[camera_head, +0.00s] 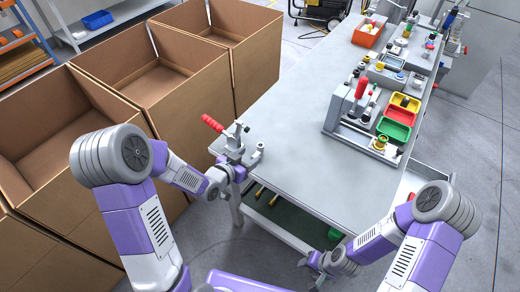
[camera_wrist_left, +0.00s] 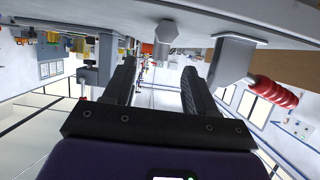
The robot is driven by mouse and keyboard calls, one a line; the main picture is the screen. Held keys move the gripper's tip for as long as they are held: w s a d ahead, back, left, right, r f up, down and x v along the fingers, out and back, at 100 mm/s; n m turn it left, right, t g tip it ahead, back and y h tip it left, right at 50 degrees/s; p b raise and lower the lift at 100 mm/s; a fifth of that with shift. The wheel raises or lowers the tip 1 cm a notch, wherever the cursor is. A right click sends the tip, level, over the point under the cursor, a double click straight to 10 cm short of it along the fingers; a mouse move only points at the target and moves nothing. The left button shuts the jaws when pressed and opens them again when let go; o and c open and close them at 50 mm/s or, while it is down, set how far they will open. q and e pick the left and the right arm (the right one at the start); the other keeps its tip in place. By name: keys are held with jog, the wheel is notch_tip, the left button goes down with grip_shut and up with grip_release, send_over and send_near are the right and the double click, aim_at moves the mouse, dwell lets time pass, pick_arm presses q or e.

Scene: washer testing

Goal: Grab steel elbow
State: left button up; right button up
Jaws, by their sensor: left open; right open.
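A grey clamp fixture with a red handle (camera_head: 212,123) stands at the near left corner of the grey table (camera_head: 305,150). Its red handle also shows in the left wrist view (camera_wrist_left: 272,92), where the picture looks upside down. A short grey metal piece (camera_wrist_left: 167,38) shows there beyond the jaws. My left gripper (camera_head: 238,172) is at the table's edge beside the fixture; its jaws (camera_wrist_left: 160,80) are apart and empty. My right gripper (camera_head: 316,264) is open, low near the table's front edge.
Open cardboard boxes (camera_head: 155,82) stand left of the table. A test stand with a red lever (camera_head: 361,88), a green bin (camera_head: 393,129) and a red bin (camera_head: 400,115) stands on the table's right side. An orange bin (camera_head: 368,34) is farther back. The table's middle is clear.

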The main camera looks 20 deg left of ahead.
aim_at(258, 148)
pick_arm(q)
jog(key=x, duration=0.3)
jog(key=b+x, duration=0.1)
jog(key=x, duration=0.1)
jog(key=shift+w+r, duration=0.25)
jog(key=shift+w, duration=0.05)
grip_shut()
